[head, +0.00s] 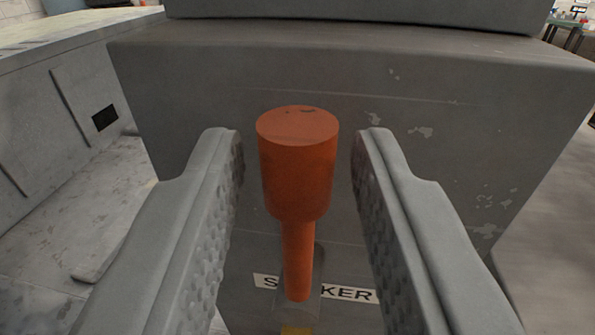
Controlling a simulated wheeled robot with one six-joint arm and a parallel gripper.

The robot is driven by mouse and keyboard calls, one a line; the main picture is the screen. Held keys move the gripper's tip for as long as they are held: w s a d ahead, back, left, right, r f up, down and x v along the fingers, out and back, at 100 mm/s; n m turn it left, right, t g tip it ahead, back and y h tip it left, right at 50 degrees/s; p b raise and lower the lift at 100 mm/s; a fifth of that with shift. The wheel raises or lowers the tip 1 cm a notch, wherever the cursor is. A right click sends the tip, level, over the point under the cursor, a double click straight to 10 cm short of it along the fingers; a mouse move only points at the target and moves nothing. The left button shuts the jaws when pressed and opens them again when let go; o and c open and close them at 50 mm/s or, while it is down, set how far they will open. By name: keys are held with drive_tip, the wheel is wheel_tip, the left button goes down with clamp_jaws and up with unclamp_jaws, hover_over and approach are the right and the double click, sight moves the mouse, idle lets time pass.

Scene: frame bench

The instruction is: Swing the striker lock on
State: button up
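The striker lock's lever shows in the head view as an upright orange handle (298,170) with a thick round knob on a thinner stem. Its foot meets a small grey mount (318,270) at a white label (355,292). The handle hides the middle of the label; "S" and "KER" show on either side. My gripper (298,145) is open, one finger on each side of the knob. A gap shows between each finger and the knob, so neither appears to touch it.
A grey block-like housing (440,110) with chipped paint stands behind the handle. A long pale bench or cabinet (60,110) runs along the left. A scuffed light floor (50,240) shows at lower left. A small table (570,25) is far off at top right.

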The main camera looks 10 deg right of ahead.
clamp_jaws()
